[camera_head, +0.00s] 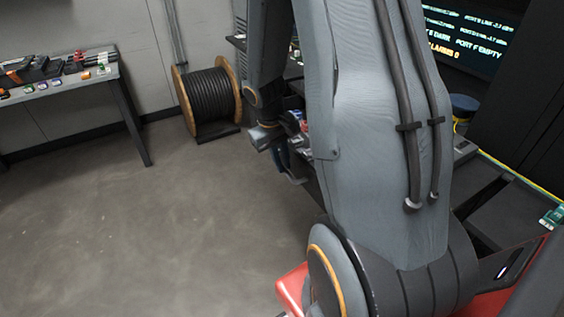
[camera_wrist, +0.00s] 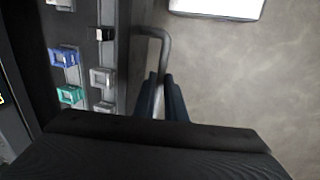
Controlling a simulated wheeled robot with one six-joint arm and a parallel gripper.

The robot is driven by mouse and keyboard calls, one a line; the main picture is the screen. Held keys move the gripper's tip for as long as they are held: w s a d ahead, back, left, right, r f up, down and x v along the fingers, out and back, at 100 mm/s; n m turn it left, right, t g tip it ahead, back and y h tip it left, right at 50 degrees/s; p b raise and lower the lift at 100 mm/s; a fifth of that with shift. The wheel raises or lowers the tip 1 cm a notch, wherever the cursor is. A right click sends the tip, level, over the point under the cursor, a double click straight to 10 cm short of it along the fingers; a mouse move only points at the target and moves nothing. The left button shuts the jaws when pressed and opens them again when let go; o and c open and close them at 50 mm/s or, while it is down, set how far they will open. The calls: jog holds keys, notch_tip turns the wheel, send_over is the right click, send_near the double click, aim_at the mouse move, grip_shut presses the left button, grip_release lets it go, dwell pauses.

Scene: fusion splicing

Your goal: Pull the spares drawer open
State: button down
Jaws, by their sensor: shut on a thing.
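In the wrist view my gripper (camera_wrist: 160,82) is shut on a grey bar handle (camera_wrist: 150,33). The two dark fingers close on the handle's long bar, and one bent end reaches left to a dark front panel (camera_wrist: 124,60). The panel appears to be the drawer's front. Left of it lie blue, green, grey and black small parts; I cannot tell whether they are in the drawer or on a surface above it. In the head view my gripper (camera_head: 279,158) is low beside the dark bench, and my arm hides most of the drawer.
Clear grey floor (camera_head: 150,220) lies left of my arm. A wooden cable reel (camera_head: 208,100) stands by the back wall. A side table (camera_head: 60,82) with tools and small parts is at the far left. A screen (camera_head: 465,35) stands at the upper right.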

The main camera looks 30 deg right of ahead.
jog(key=c, duration=1.8)
grip_release()
jog(key=shift+a+r+b, duration=0.1)
jog(key=shift+a+r, duration=0.15)
jog(key=shift+r, duration=1.05)
jog(key=shift+a+r+b, duration=0.15)
jog(key=shift+a+r, duration=0.05)
jog(key=shift+r, duration=1.05)
jog(key=shift+a+r+b, duration=0.1)
jog(key=shift+a+r, duration=0.15)
jog(key=shift+r, duration=1.05)
jog(key=s+a, duration=0.3)
jog(key=a, duration=0.2)
jog(key=s+a+y, duration=0.1)
jog(key=s+a, duration=0.2)
jog(key=a, duration=0.2)
jog(key=s+a+r+t+y, duration=0.1)
jog(key=s+a, duration=0.2)
jog(key=a, duration=0.1)
jog(key=shift+s+a+n, duration=0.25)
jog(key=shift+a+n, duration=0.15)
